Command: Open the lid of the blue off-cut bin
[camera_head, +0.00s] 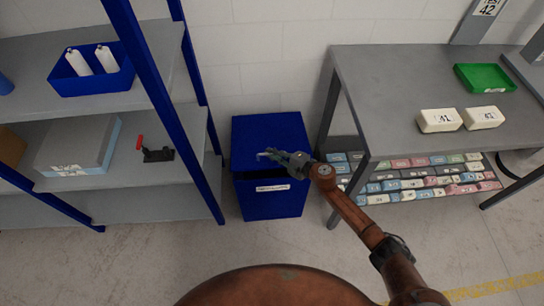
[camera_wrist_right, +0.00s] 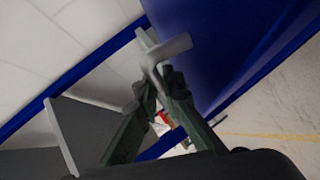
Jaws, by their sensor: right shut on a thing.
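The blue off-cut bin (camera_head: 272,203) stands on the floor between the shelf and the table, with a label on its front. Its blue lid (camera_head: 268,127) lies over the top, and a dark band shows below the lid's front edge; I cannot tell how far the lid is raised. My right gripper (camera_head: 280,156) is at the lid's front and shut on the pale bent handle (camera_head: 266,153). In the right wrist view the handle (camera_wrist_right: 158,58) runs between the fingertips, with the blue lid (camera_wrist_right: 195,25) beside it. My left gripper is not in view.
A blue-framed shelf (camera_head: 155,185) is close on the left, holding a blue tray with white bottles and a grey box (camera_head: 78,147). A grey table (camera_head: 390,90) is close on the right, with foam blocks (camera_head: 440,120) on it and rows of coloured blocks below. Floor in front is clear.

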